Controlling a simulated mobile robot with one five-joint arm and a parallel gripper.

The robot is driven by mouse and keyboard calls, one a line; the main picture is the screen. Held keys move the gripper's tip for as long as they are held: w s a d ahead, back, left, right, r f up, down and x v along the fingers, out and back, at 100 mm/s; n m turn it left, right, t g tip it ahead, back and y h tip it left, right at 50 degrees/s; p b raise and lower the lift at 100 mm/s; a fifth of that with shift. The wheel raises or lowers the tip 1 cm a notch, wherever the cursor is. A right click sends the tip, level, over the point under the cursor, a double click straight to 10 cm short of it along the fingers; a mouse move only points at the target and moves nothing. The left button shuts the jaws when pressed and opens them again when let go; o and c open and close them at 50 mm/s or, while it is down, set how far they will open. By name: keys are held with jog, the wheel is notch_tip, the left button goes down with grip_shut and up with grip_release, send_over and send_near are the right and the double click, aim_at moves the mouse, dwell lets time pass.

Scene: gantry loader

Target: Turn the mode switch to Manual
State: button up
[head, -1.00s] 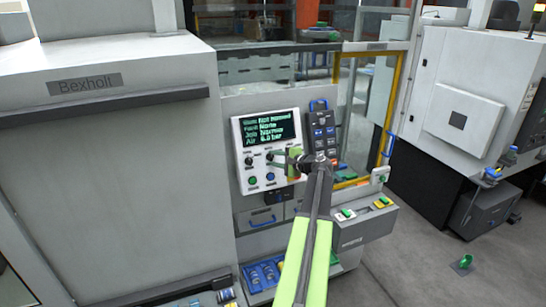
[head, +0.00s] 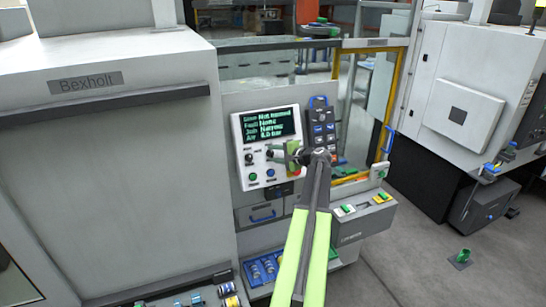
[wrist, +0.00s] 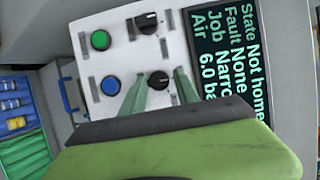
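The white control panel (head: 239,142) has a dark screen (head: 270,125) reading State Not homed, Fault None, Job Narrow, Air 6.0 bar. Below the screen are two black rotary knobs: a left knob (head: 249,158), also in the wrist view (wrist: 146,23), and a right knob (wrist: 158,82). Their labels are too small to read, so I cannot tell which is the mode switch. My gripper (wrist: 158,88) is open, its two green fingers on either side of the right knob. Contact is unclear. In the head view my gripper (head: 280,152) partly covers that knob.
A green button (wrist: 101,40) and a blue button (wrist: 110,86) sit close beside the knobs. A dark keypad pendant (head: 322,122) hangs right of the panel. A drawer (head: 262,215) and blue parts tray (head: 263,268) are below. Open floor lies to the right.

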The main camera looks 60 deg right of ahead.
jog(key=shift+o, duration=1.4)
jog(key=shift+w+f, duration=0.1)
jog(key=p+v, duration=0.2)
jog(key=v, duration=0.5)
jog(key=shift+s, duration=0.35)
